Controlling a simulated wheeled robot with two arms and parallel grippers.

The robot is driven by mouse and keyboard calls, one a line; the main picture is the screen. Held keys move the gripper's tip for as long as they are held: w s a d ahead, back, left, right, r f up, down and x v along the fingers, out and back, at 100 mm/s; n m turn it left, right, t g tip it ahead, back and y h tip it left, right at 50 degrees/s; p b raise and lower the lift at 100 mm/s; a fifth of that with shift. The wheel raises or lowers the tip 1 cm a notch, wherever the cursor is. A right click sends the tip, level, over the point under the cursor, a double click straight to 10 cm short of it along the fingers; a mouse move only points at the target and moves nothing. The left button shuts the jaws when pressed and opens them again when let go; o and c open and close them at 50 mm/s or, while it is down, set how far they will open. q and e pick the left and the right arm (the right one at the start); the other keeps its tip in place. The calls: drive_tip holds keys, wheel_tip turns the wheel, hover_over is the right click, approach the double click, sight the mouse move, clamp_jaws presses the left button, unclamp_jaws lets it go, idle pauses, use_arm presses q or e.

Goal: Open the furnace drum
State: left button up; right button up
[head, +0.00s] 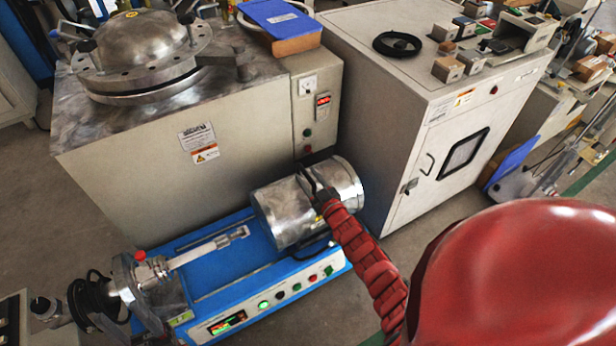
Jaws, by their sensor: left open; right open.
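The furnace drum (283,212) is a shiny silver horizontal cylinder on a blue base (235,262) with buttons and a small display. The drum looks closed, with a seam across its body. A red segmented arm comes in from the lower right and ends in my dark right gripper (314,184), at the top of the drum near the seam. The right gripper is open, with its fingers at or just above the drum; I cannot tell whether they touch it. Any handle there is hidden by the gripper. My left gripper is not in view.
A beige cabinet (130,190) with a domed metal lid (140,42) stands behind the drum. A white cabinet (400,110) with a windowed door stands to the right. A metal rod fixture (205,250) lies left of the drum. My large red arm part covers the lower right.

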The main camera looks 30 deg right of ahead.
drive_tip(key=s+p, duration=0.3)
drive_tip(key=s, duration=1.4)
drive_tip(key=shift+d, duration=0.35)
